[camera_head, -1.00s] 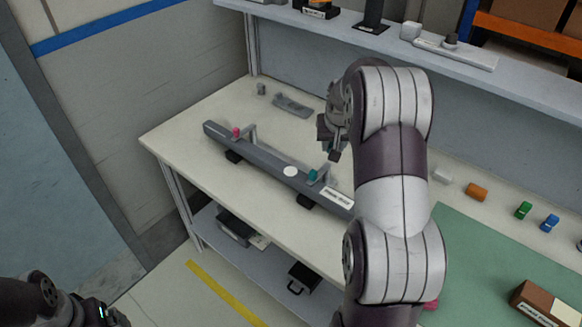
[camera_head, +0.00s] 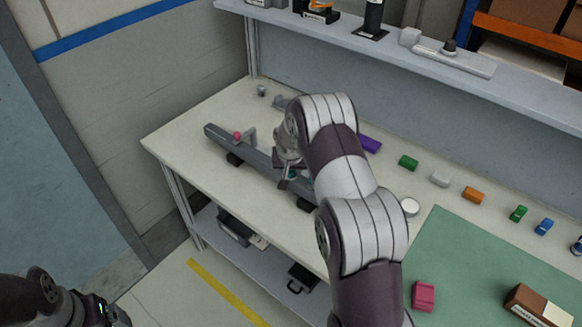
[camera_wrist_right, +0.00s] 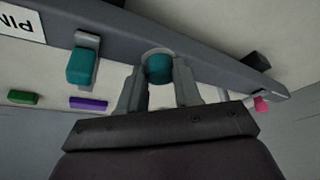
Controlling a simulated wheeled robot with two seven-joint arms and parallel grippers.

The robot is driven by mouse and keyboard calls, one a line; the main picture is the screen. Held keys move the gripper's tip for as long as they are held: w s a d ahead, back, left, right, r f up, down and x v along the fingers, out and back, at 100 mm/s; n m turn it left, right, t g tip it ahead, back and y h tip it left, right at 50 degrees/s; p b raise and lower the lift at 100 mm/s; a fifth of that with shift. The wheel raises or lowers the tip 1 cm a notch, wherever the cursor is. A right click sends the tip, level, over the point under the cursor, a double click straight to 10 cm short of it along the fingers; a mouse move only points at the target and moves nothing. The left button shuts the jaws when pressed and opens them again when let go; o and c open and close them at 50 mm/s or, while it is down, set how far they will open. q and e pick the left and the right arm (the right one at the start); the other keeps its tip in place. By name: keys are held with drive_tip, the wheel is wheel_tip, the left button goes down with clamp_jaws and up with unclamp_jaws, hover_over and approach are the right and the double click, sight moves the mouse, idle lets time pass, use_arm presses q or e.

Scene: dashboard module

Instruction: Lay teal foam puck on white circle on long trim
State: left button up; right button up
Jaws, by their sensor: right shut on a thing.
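My right gripper (camera_wrist_right: 158,85) is shut on the teal foam puck (camera_wrist_right: 158,69), one finger on each side. The puck is over the white circle (camera_wrist_right: 158,51), whose pale rim shows behind it on the long grey trim (camera_wrist_right: 215,72). I cannot tell whether the puck touches the circle. In the head view my right gripper (camera_head: 290,180) is at the middle of the trim (camera_head: 216,133), largely hiding the circle. A teal block (camera_wrist_right: 82,66) sits by a grey bracket beside the puck. My left arm shows at the lower left, its fingers out of sight.
A pink piece (camera_head: 237,135) and a bracket (camera_head: 251,136) are at the trim's far end. Purple (camera_head: 370,144), green (camera_head: 408,162), white (camera_head: 441,178) and orange (camera_head: 474,195) blocks line the table's back. A green mat (camera_head: 455,260) lies at right.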

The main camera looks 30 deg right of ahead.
drive_tip(key=shift+f, duration=0.2)
drive_tip(key=o, duration=1)
drive_tip(key=shift+r, duration=0.25)
drive_tip(key=s+a+b+v, duration=0.1)
drive_tip(key=b+v, duration=0.1)
drive_tip(key=v, duration=1)
drive_tip(key=s+a+n, duration=0.2)
drive_tip(key=s+a, duration=0.2)
drive_tip(key=s, duration=0.3)
drive_tip(key=s+a+f+n+g+y, duration=0.1)
drive_tip(key=s+a+n, duration=0.1)
drive_tip(key=s+a, duration=0.2)
drive_tip(key=s+a+n+g+y, duration=0.1)
drive_tip(key=s+a, duration=0.4)
drive_tip(key=s, duration=0.6)
drive_tip(key=shift+f+n, duration=0.25)
drive_tip(key=shift+n, duration=0.35)
